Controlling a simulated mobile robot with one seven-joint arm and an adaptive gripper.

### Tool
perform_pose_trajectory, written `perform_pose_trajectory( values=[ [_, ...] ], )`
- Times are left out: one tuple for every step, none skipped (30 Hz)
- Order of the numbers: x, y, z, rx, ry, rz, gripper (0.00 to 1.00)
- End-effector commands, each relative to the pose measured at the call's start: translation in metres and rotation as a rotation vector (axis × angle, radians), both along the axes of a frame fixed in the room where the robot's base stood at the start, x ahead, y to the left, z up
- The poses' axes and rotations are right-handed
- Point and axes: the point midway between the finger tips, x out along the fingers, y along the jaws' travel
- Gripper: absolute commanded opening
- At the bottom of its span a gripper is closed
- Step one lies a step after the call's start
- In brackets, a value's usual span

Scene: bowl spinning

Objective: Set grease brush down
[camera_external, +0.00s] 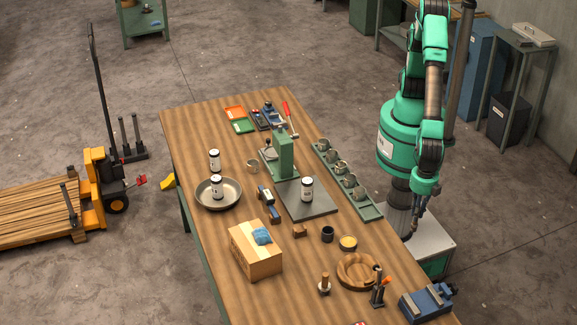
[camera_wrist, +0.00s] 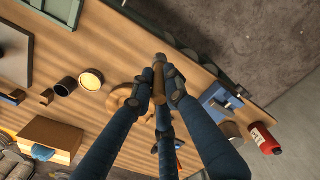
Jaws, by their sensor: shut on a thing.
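My gripper (camera_wrist: 159,88) is shut on the grease brush (camera_wrist: 159,76), a wooden handle with a grey end, in the wrist view. The fingers cover part of the brush, and its far end is partly hidden. In the external view my gripper (camera_external: 413,222) hangs at the table's right edge, and the brush is too small to make out clearly. The wooden table (camera_external: 205,262) shows below; in the wrist view its brown top (camera_wrist: 125,45) lies behind the brush, apparently with a gap.
A round wooden tray (camera_external: 345,280), a blue vise (camera_external: 428,302), a black holder (camera_external: 378,294), a dark cup (camera_external: 327,234) and a yellow tin (camera_external: 348,243) stand near the table's right end. A green rack of cups (camera_external: 370,212) lines the edge. A red bottle (camera_wrist: 263,138) shows in the wrist view.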

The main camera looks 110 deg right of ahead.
Motion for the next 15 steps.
perform_pose_trajectory(
  values=[
    [0.0, -0.001, -0.016, -0.004, 0.002, 0.0, 0.0],
    [0.0, -0.001, -0.024, -0.004, 0.002, 0.0, 0.0],
    [0.0, -0.001, -0.034, -0.003, 0.002, 0.0, 0.0],
    [0.0, -0.001, -0.04, -0.003, 0.002, 0.0, 0.0],
    [0.0, -0.001, -0.046, -0.003, 0.002, 0.0, 0.0],
    [0.0, 0.0, -0.052, -0.001, 0.0, 0.0, 0.0],
    [0.0, 0.0, -0.056, -0.001, 0.0, 0.0, 0.0],
    [0.0, 0.0, -0.059, -0.001, 0.0, 0.0, 0.0],
    [0.0, 0.0, -0.063, 0.0, 0.0, 0.0, 0.0],
    [0.001, 0.0, -0.065, 0.001, 0.0, 0.0, 0.0],
    [0.001, 0.0, -0.066, 0.001, 0.0, 0.0, 0.0],
    [0.001, 0.0, -0.068, 0.001, 0.0, 0.0, 0.0],
    [0.001, 0.0, -0.068, 0.002, -0.001, -0.001, 0.0],
    [0.001, 0.0, -0.069, 0.002, -0.001, -0.001, 0.0],
    [0.001, 0.0, -0.069, 0.002, -0.001, -0.001, 0.0]
  ],
)
